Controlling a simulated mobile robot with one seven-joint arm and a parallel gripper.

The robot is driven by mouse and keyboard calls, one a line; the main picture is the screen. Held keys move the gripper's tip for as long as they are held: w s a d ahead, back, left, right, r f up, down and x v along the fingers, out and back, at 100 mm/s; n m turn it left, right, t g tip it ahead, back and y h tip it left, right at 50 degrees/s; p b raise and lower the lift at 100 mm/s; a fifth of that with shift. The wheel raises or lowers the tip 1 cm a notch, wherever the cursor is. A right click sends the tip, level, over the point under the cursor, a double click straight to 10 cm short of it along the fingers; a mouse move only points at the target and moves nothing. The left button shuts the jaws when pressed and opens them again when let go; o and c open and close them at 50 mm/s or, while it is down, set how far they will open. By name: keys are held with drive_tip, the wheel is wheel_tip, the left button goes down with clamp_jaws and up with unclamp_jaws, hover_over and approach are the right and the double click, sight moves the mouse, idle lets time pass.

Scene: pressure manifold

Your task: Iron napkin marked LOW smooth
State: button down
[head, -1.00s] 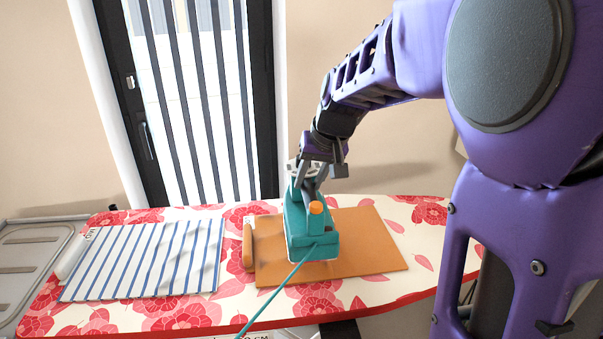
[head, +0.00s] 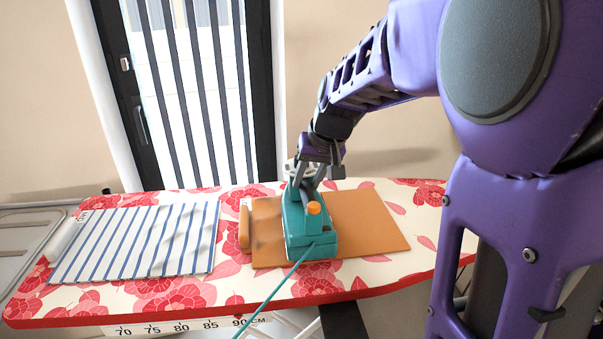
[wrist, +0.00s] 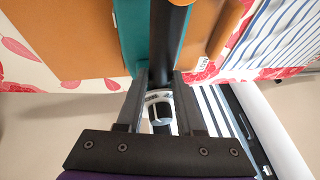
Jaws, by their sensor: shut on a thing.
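My gripper (head: 310,182) is shut on the dark handle (wrist: 168,45) of a teal iron (head: 298,222) with an orange knob. The iron is over the left part of an orange-brown napkin (head: 365,225), close to its near edge; I cannot tell whether its sole touches the cloth. The napkin looks mostly flat, with a rolled left edge (head: 244,228). A small tag (wrist: 203,62) shows beside that roll in the wrist view, too small to read surely. A blue-striped white napkin (head: 140,245) lies at the left, with a small tag (head: 83,215) at its far left corner.
Both napkins lie on a red-flowered ironing board (head: 400,272). The teal cord (head: 270,295) runs from the iron over the board's near edge. A centimetre scale (head: 180,328) shows below that edge. A striped door (head: 190,100) and a wall stand behind.

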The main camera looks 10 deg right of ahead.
drive_tip(key=shift+a+p, duration=0.75)
drive_tip(key=shift+a, duration=3)
drive_tip(key=shift+w+d, duration=0.75)
drive_tip(key=shift+d, duration=0.55)
drive_tip(key=shift+w+d, duration=0.75)
drive_tip(key=shift+d, duration=0.5)
drive_tip(key=shift+w+d, duration=0.75)
drive_tip(key=shift+d, duration=0.55)
drive_tip(key=shift+s+f+b, duration=0.1)
drive_tip(key=shift+s+b, duration=0.65)
drive_tip(key=shift+s, duration=1.35)
drive_tip(key=shift+s+a+r, duration=0.1)
drive_tip(key=shift+s+r, duration=0.1)
drive_tip(key=shift+r, duration=0.05)
drive_tip(key=shift+w+r+p, duration=0.15)
drive_tip(key=shift+r+p, duration=2.55)
drive_tip(key=shift+r, duration=0.75)
